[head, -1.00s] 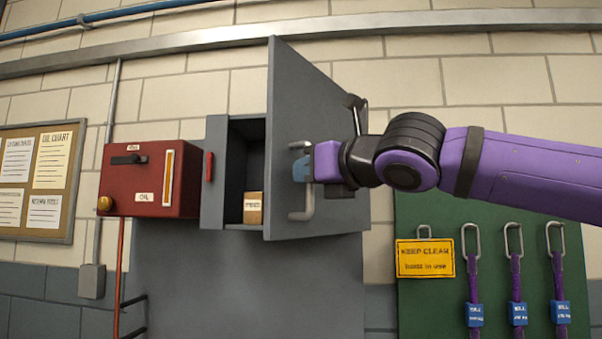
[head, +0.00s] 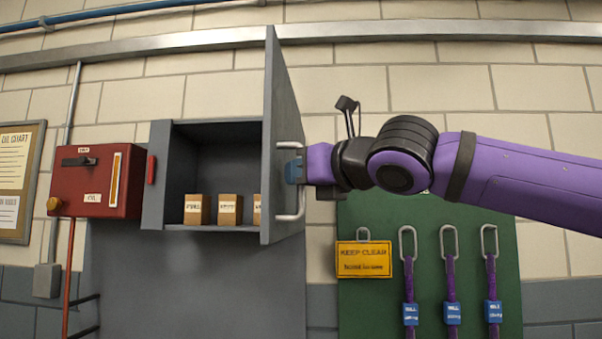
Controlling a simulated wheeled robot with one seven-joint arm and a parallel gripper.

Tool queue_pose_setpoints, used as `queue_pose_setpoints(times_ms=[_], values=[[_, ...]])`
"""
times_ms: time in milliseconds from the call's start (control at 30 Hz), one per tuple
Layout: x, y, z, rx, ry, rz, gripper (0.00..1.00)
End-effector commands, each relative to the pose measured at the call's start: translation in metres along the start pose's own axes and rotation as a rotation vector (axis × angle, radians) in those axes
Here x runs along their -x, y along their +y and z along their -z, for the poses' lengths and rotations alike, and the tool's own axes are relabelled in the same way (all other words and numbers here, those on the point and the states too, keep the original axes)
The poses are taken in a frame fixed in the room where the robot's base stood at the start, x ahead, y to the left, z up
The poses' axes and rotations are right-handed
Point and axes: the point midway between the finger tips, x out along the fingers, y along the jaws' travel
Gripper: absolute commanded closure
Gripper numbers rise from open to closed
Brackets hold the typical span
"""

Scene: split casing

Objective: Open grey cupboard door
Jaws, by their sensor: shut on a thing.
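The grey cupboard (head: 158,190) is on the wall left of centre. Its grey door (head: 285,120) is hinged at the right and stands wide open, seen nearly edge-on. A light metal bar handle (head: 282,208) runs upright on the door's outer face. My gripper (head: 294,171) is at the handle's upper part, right of the door, and is shut on the handle. The blue fingertips partly hide the bar. Small labelled brown boxes (head: 229,209) stand on the cupboard floor, and the rightmost is partly hidden by the door.
A red oil box (head: 97,180) with a lever and yellow knob is left of the cupboard. A green board (head: 440,230) with a yellow sign (head: 364,259) and several hanging purple straps is at lower right, below my arm. A notice board (head: 20,180) is at far left.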

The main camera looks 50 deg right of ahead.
Motion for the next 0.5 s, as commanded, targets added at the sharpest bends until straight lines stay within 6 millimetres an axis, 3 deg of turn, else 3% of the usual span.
queue_pose_setpoints(times_ms=[367,400,500], values=[[-0.0001,-0.0016,-0.001,-0.004,-0.001,0.002,1.0],[-0.0001,-0.0016,-0.001,-0.004,-0.001,0.002,0.81],[-0.0001,-0.0014,-0.0009,-0.003,-0.001,0.002,0.61]])
